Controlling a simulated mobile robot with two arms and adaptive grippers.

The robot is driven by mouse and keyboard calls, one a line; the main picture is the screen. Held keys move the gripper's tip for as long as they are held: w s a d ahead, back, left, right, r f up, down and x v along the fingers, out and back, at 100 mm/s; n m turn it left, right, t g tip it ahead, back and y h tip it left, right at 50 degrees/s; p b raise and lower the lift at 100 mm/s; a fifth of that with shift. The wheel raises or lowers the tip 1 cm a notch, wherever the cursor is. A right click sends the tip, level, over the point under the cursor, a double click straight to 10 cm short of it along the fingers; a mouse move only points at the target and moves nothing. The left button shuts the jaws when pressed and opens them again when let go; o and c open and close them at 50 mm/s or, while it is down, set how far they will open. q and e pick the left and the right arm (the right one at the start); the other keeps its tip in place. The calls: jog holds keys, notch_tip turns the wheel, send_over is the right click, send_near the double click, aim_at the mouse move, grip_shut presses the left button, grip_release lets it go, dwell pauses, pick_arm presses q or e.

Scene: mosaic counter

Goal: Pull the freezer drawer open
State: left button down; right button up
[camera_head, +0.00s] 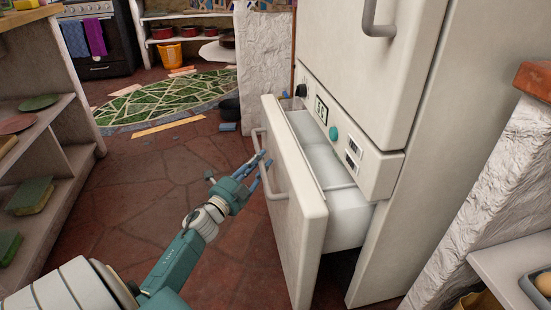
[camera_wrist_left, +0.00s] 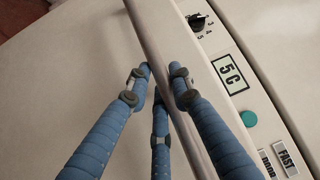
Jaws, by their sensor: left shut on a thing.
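The white freezer drawer (camera_head: 296,225) is the bottom drawer of a tall white fridge (camera_head: 372,80). It stands partly open, with a gap behind its front and pale bin walls (camera_head: 345,212) inside. Its vertical-looking bar handle (camera_head: 256,138) is on the front's left part. My left gripper (camera_head: 260,167) is at this handle, its blue fingers shut around the bar. In the left wrist view the handle bar (camera_wrist_left: 160,38) runs between the fingers of the gripper (camera_wrist_left: 162,72). The fingers hide part of the handle. My right gripper is in neither view.
A control panel (camera_head: 345,135) with a knob, display and green button is above the drawer. An open shelf (camera_head: 72,165) stands at the left. The stone floor (camera_head: 130,205) between them is clear. A rough white wall (camera_head: 480,190) is at the right.

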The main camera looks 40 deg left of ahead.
pick_arm(q)
jog(key=s+a+p, duration=0.1)
jog(key=s+a, duration=1)
jog(key=s, duration=0.2)
jog(key=shift+s+a+p, duration=0.3)
jog(key=shift+s+p, duration=0.05)
jog(key=shift+f, duration=0.1)
jog(key=c, duration=1.8)
grip_release()
jog(key=s+d+f, duration=0.1)
jog(key=s, duration=1.1)
jog(key=shift+f, duration=0.3)
